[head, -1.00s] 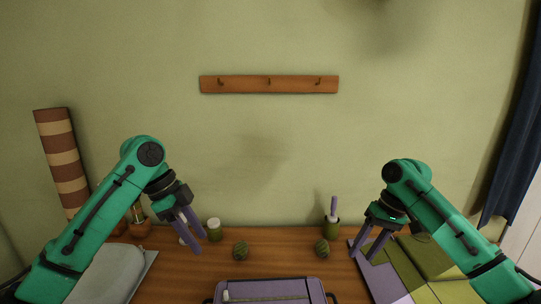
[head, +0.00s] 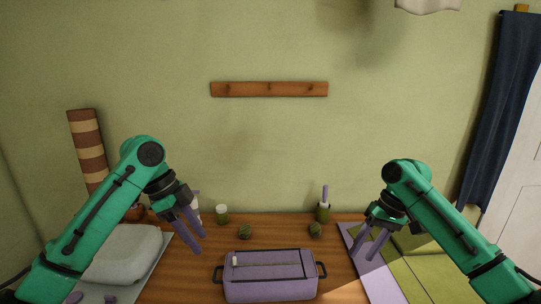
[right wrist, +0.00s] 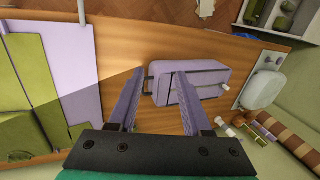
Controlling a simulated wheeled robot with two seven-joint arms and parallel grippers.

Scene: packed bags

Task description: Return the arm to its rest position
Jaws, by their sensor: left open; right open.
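My left gripper (head: 192,236) is open and empty, held above the left part of the table in the head view. My right gripper (head: 371,243) is open and empty above the right part, over the edge of the patchwork mat; its two purple fingers stand apart in the right wrist view (right wrist: 160,76). Both arms are bent and raised, roughly mirroring each other. A purple bag (head: 270,290) with dark side handles lies on the table between the grippers, touched by neither. It also shows in the right wrist view (right wrist: 212,81).
The wooden table (head: 195,270) carries a grey cushion-like bag (head: 122,252) at left and a green-and-lilac patchwork mat (head: 400,275) at right. Two small green round things, a green cup (head: 323,213) and a white-topped jar (head: 222,215) stand behind. A hook rail (head: 268,89) hangs on the wall.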

